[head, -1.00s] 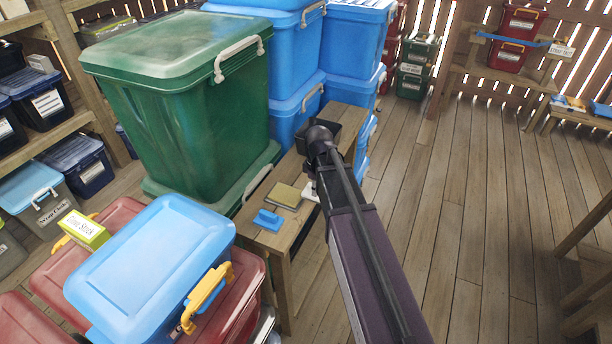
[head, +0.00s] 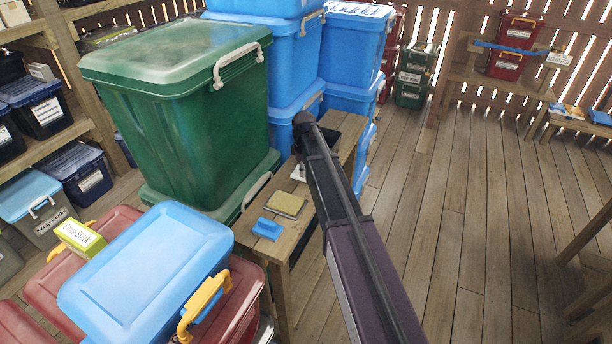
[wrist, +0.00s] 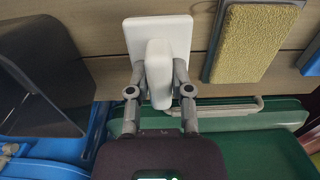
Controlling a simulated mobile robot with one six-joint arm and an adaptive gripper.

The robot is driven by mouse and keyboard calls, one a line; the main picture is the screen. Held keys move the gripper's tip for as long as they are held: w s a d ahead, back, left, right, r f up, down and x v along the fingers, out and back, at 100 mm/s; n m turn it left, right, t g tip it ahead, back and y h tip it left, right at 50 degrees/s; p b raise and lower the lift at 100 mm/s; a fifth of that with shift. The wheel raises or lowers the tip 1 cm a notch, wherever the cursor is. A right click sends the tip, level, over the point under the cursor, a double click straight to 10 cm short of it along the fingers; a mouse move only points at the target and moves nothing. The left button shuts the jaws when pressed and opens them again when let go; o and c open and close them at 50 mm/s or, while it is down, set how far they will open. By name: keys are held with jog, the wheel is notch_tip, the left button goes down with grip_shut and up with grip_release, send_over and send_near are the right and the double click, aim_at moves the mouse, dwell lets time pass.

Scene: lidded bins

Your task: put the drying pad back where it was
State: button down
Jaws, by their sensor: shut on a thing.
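A white rectangular pad (wrist: 172,28) with a raised white grip shows at the top middle of the wrist view. My gripper (wrist: 160,72) is shut on that grip, one finger on each side. A small white part of the pad (head: 299,172) shows beside my arm in the head view; my gripper is hidden there. The pad is over the narrow wooden bench (head: 318,200); I cannot tell whether it touches the wood. A yellowish pad (head: 286,205) lies on the bench, and it also shows right of the white pad in the wrist view (wrist: 255,42). No label says which is the drying pad.
A blue handled block (head: 268,229) lies at the bench's near end. A dark open box (wrist: 45,65) stands left of the white pad in the wrist view. A large green bin (head: 185,120) and stacked blue bins (head: 295,55) line the bench's left.

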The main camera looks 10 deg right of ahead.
jog(key=shift+w, duration=0.25)
jog(key=shift+w, duration=0.5)
jog(key=shift+w+f, duration=0.25)
jog(key=shift+w, duration=0.05)
jog(key=shift+s+f+b, duration=0.15)
jog(key=shift+f+b, duration=1.45)
jog(key=shift+b, duration=0.25)
jog(key=shift+f, duration=0.2)
jog(key=c, duration=0.5)
grip_release()
jog(key=shift+c, duration=0.2)
jog(key=shift+r, duration=0.1)
jog(key=shift+r, duration=0.15)
notch_tip(320, 180, up, 12)
jog(key=p, duration=1.2)
